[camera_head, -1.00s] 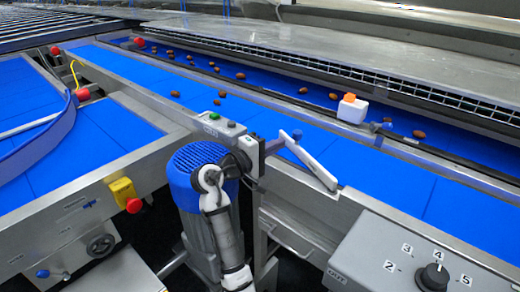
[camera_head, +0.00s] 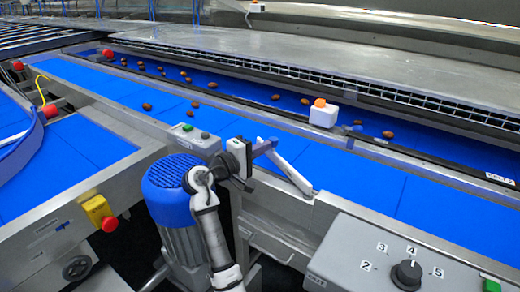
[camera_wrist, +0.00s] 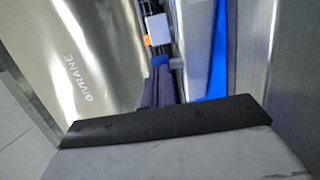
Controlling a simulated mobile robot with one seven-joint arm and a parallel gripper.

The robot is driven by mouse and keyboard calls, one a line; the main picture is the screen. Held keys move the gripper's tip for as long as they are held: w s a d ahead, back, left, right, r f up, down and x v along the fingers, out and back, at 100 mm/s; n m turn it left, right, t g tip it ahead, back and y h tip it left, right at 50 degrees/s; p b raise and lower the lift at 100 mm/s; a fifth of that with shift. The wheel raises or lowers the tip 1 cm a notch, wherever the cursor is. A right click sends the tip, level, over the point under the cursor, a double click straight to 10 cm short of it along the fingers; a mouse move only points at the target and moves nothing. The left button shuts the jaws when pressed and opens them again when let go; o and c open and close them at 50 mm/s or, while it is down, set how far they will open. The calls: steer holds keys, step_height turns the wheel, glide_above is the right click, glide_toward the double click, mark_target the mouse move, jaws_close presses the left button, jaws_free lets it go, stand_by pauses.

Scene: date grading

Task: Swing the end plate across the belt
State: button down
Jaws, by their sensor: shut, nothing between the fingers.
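The end plate (camera_head: 290,169) is a narrow pale bar at the near blue belt (camera_head: 352,187). Its lower right end is at the belt's near edge, and it slants out over the belt to its upper left end. The plate is not clear in that view.
A white box with an orange top (camera_head: 323,115) stands by the divider; several brown dates (camera_head: 277,98) lie on the far belt. A grey control box with a dial (camera_head: 407,275) is at lower right. A blue motor (camera_head: 168,190) stands beside my arm.

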steer(key=shift+w+d+m+g+h, duration=0.3)
steer(key=shift+w+g, duration=0.05)
steer(key=shift+g, duration=0.05)
steer(key=w+d+m+g, duration=0.1)
steer(key=d, duration=0.1)
steer(key=w+d+m+g+h, duration=0.1)
steer(key=d, duration=0.2)
steer(key=w+d+m+g+h, duration=0.1)
steer(key=d+g, duration=0.1)
steer(key=shift+w+d, duration=0.35)
steer(key=shift+w, duration=0.05)
steer(key=shift+g+h, duration=0.3)
steer(key=d, duration=0.6)
steer(key=shift+s+d, duration=0.15)
steer(key=shift+d, duration=0.25)
steer(key=shift+s+d+p, duration=0.15)
steer(key=shift+s+d, duration=0.05)
steer(key=shift+d, duration=0.4)
steer(key=shift+s+d+p, duration=0.15)
steer(key=shift+s+d, duration=0.05)
steer(key=shift+d, duration=0.4)
steer(key=shift+a, duration=0.1)
